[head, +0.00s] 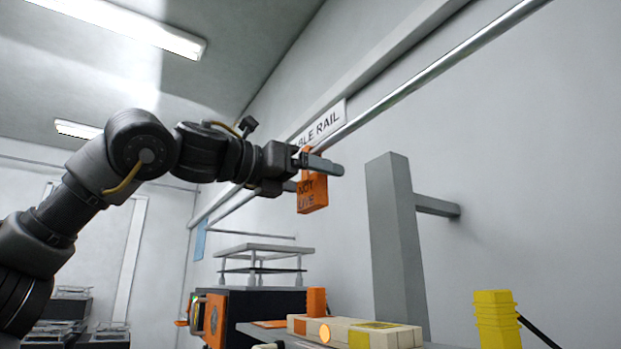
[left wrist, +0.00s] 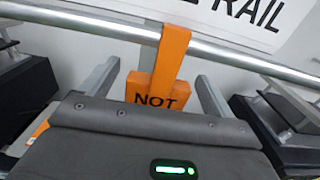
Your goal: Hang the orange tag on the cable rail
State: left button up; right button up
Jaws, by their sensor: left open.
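The orange tag (head: 312,194), lettered "NOT LIVE", is upright at the cable rail (head: 428,77). In the left wrist view, the tag's strap (left wrist: 172,52) passes across the front of the rail (left wrist: 112,27) and reaches its top edge, with the body of the tag below. The back of the strap is hidden. My left gripper (head: 318,178) is open, with one finger on each side of the tag and gaps visible between fingers and tag in the wrist view. The lower part of the tag is hidden there by the gripper body. My right gripper is not in view.
A "CABLE RAIL" sign (head: 322,124) is on the wall behind the rail. A grey post (head: 394,240) with a wall bracket stands to the right. Below are a bench with orange and cream boxes (head: 372,333) and a yellow stack (head: 496,318). Space around the rail's right part is clear.

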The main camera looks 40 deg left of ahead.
pick_arm(q)
jog(key=shift+s, duration=0.15)
jog(key=shift+s+a+f+b, duration=0.1)
jog(key=shift+s+a+b, duration=0.05)
jog(key=shift+s+b, duration=0.15)
jog(key=b+v, duration=0.3)
jog(key=v, duration=0.7)
